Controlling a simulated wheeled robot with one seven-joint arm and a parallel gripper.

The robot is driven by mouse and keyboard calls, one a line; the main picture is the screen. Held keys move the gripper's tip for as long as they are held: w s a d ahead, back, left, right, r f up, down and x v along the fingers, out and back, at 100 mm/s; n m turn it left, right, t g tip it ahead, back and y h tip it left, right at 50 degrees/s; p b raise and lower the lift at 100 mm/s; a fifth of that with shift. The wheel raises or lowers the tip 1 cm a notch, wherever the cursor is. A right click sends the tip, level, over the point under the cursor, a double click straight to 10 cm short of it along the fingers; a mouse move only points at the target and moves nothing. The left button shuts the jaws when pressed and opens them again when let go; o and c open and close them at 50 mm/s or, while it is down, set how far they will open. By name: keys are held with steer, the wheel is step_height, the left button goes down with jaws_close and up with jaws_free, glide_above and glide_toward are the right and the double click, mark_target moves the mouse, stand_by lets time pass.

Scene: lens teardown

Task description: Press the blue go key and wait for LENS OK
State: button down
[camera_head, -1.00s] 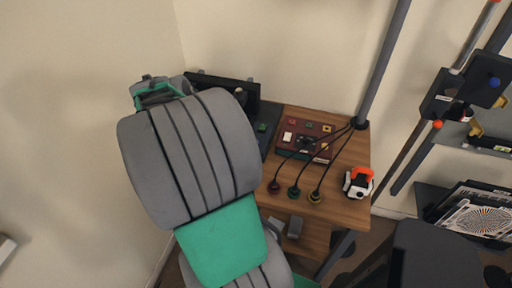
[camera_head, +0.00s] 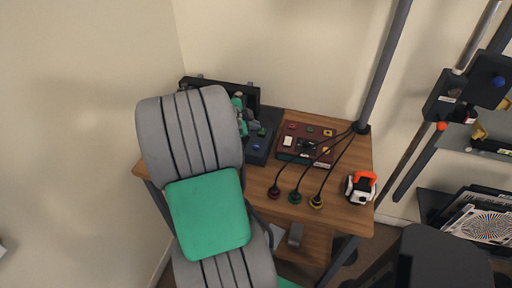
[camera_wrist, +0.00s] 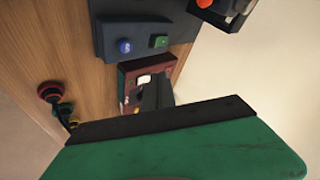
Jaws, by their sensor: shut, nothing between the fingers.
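The blue go key (camera_head: 256,147) is a small round button on a dark grey panel (camera_head: 256,159) at the back left of the wooden table. It also shows clearly in the wrist view (camera_wrist: 125,46), beside a green key (camera_wrist: 160,41). My gripper (camera_wrist: 156,92) is shut and empty, its dark fingers below and apart from the blue key in the wrist view. In the head view my arm hides most of the gripper; green parts of it show above the panel, near its upper left. No LENS OK text is readable.
A maroon box (camera_head: 291,156) with coloured keys and a white switch stands right of the panel. Black cables run from near the pole to red, green and yellow plugs (camera_head: 317,202). A white and orange device (camera_head: 361,188) sits at the table's right.

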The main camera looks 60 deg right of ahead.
mark_target(254, 147)
step_height(254, 147, down, 6)
steer(key=b, duration=0.3)
steer(key=shift+f+b, duration=0.25)
steer(key=shift+b, duration=0.05)
stand_by(1.6)
steer(key=shift+f+b, duration=0.4)
steer(key=shift+b, duration=0.3)
steer(key=shift+f+b, duration=0.4)
steer(key=shift+b, duration=0.1)
stand_by(0.3)
stand_by(0.3)
steer(key=shift+r, duration=0.85)
steer(key=shift+r+p, duration=0.1)
steer(key=shift+p, duration=0.2)
steer(key=shift+r+p, duration=0.95)
steer(key=shift+r, duration=1.45)
